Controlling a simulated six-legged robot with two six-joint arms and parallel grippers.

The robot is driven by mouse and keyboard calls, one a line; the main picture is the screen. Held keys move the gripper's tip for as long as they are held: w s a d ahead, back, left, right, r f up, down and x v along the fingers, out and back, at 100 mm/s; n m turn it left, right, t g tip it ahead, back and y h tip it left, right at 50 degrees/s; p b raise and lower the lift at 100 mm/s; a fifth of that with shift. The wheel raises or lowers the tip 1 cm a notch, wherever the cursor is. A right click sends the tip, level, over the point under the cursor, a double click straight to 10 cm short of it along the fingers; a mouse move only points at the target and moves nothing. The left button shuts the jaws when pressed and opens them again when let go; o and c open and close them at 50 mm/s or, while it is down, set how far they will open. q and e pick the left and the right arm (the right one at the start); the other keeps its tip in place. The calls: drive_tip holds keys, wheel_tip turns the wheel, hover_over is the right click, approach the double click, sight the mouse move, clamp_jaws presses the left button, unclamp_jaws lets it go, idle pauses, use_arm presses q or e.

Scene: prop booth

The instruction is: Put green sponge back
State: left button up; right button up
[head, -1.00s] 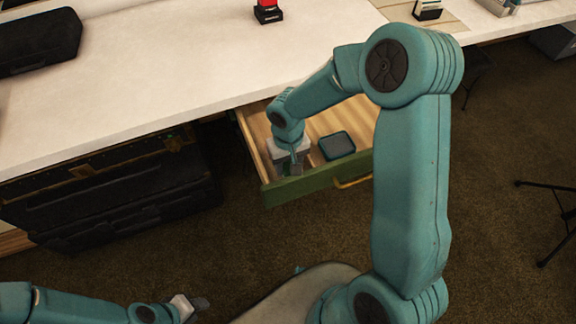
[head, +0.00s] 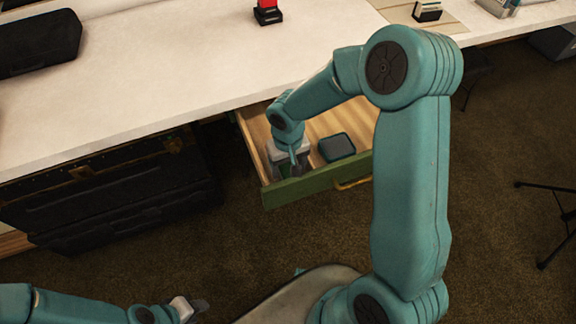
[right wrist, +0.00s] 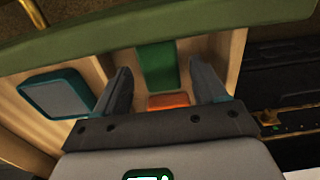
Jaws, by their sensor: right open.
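The green sponge (right wrist: 157,65) lies in the open drawer (head: 318,184), in the right wrist view between my right gripper's fingers. My right gripper (right wrist: 162,82) is open, with one finger on each side of the sponge and gaps beside it. In the head view my right gripper (head: 289,167) reaches down into the left part of the drawer and hides the sponge. My left gripper (head: 195,306) is low at the left, away from the drawer; its jaw opening is too small to make out.
A dark teal-rimmed box (head: 337,146) lies in the drawer right of my right gripper. An orange item (right wrist: 168,101) shows near the sponge. The white counter (head: 180,75) overhangs the drawer's back. A black trunk (head: 110,185) stands to the left.

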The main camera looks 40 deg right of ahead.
sight(288, 170)
wheel_tip(288, 170, up, 11)
drive_tip(key=p, duration=0.1)
idle(0.7)
